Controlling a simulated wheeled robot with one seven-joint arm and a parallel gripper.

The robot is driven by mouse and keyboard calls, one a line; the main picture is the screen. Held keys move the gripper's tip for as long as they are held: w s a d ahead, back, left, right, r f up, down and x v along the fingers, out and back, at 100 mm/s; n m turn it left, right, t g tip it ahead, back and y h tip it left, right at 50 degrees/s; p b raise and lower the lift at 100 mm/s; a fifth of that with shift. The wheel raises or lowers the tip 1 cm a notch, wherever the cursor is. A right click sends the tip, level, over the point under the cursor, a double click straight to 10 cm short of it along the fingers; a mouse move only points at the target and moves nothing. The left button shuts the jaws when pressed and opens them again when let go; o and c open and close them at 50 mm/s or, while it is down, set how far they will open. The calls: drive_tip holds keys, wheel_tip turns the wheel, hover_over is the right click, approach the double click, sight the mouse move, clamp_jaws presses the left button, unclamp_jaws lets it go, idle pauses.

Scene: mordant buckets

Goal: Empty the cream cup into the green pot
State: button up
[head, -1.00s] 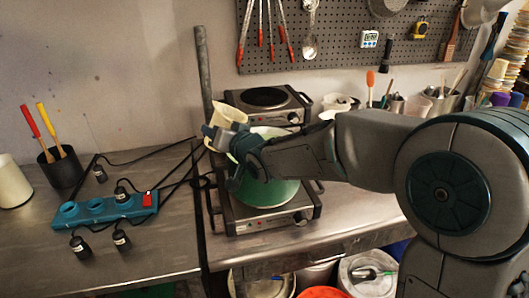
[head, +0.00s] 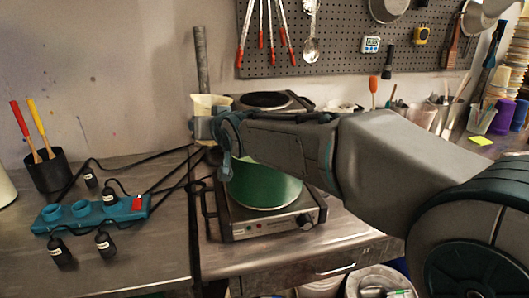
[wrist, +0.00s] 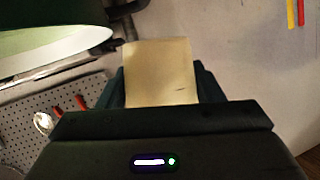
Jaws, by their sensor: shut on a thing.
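The cream cup (head: 208,103) is held up near the metal post, above and to the left of the green pot (head: 264,187). It looks about upright; its inside is hidden. My gripper (head: 206,127) is shut on the cup, with its fingers across the cup's side. In the wrist view the cup (wrist: 160,72) sits between my fingers. The green pot stands on the front hot plate; my arm covers part of its top. The pot's pale inside and green wall (wrist: 65,12) also show in the wrist view. I cannot see what lies in the pot.
The front hot plate (head: 232,229) stands on the steel bench, with another hot plate (head: 270,101) behind it. A metal post (head: 202,63) rises close behind the cup. A teal power strip (head: 92,214) with cables and a dark utensil holder (head: 46,171) are at left.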

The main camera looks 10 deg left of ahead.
drive_tip(key=b, duration=0.3)
drive_tip(key=shift+s+a+f, duration=0.15)
drive_tip(key=shift+a+n+h+b, duration=0.1)
drive_tip(key=shift+n+h+b, duration=0.3)
drive_tip(key=shift+b, duration=0.45)
drive_tip(key=shift+a+f+n+b, duration=0.1)
drive_tip(key=shift+n+b, duration=0.2)
drive_tip(key=shift+b, duration=0.45)
